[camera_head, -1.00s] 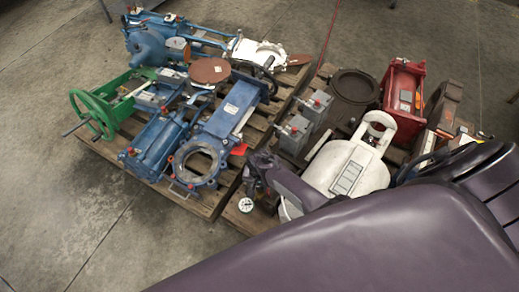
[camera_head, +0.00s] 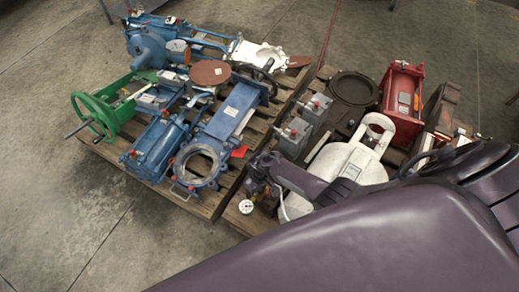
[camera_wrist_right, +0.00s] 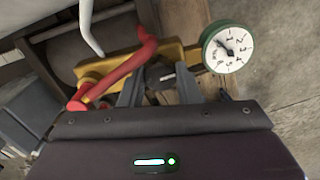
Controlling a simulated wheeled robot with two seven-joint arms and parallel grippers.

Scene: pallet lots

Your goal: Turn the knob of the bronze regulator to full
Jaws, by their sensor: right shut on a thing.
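The bronze regulator (camera_wrist_right: 174,53) shows in the right wrist view as a yellow-brown body with a red tube-like part (camera_wrist_right: 131,64) on its left. A round dial gauge (camera_wrist_right: 228,48) with a green rim and a white numbered face is on its right. Its dark needle appears to lean to the upper left. My right gripper (camera_wrist_right: 160,84) is shut on the regulator's dark knob (camera_wrist_right: 160,74), which the fingers partly hide. In the head view my right gripper (camera_head: 259,186) is at the front pallet edge, beside the gauge (camera_head: 245,207); the regulator body is mostly hidden there.
A white valve (camera_head: 352,163), grey boxes (camera_head: 294,137) and a red actuator (camera_head: 402,90) stand close to my right arm. Blue valves (camera_head: 200,163) and a green handwheel (camera_head: 93,117) fill the left pallet. Bare concrete floor lies in front and left.

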